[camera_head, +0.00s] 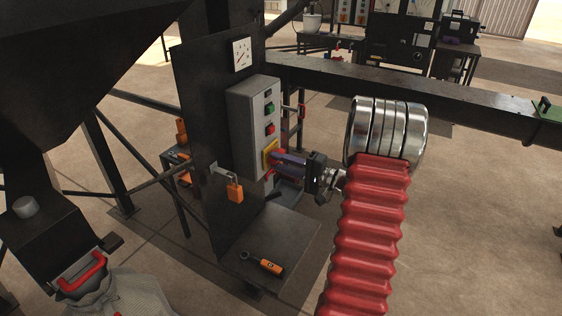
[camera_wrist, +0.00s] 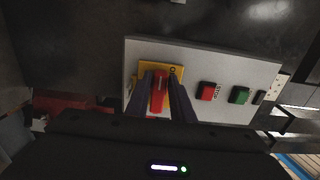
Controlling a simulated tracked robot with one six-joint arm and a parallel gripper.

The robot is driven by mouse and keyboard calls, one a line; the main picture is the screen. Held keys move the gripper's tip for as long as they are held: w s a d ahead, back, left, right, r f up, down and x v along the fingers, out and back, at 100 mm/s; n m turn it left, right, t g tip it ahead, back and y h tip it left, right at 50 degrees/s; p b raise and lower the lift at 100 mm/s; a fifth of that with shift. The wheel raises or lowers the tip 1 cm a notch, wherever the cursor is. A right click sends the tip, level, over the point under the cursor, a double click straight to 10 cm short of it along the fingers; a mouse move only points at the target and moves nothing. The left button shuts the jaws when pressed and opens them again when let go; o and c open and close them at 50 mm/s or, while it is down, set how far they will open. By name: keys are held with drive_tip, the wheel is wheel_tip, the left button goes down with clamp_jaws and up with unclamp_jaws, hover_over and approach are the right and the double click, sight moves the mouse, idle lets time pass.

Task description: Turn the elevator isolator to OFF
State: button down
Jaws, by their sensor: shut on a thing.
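The elevator isolator (camera_head: 270,153) is a red handle on a yellow plate, low on the grey control box (camera_head: 254,122). In the wrist view the red handle (camera_wrist: 158,92) stands between my two fingers, in front of its yellow plate (camera_wrist: 176,72). My gripper (camera_head: 279,163) reaches the isolator from the right and is shut on the handle. In the wrist view my gripper (camera_wrist: 160,95) has one dark finger on each side of the handle. The handle looks roughly square to the box's long side there. The fingers hide part of the plate, and its markings are too small to read fully.
Red and green buttons (camera_head: 270,107) sit above the isolator on the box. An orange padlock (camera_head: 235,190) hangs from a bracket at the left. A small shelf (camera_head: 290,236) below holds an orange-handled tool (camera_head: 264,264). A dark beam (camera_head: 400,85) runs behind my arm.

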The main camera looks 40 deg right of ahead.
drive_tip(key=shift+d+f, duration=0.15)
drive_tip(key=shift+f, duration=0.1)
drive_tip(key=c, duration=1.9)
unclamp_jaws()
drive_tip(key=shift+o, duration=1.3)
drive_tip(key=shift+r, duration=0.1)
drive_tip(key=v, duration=1.3)
drive_tip(key=shift+s, duration=0.4)
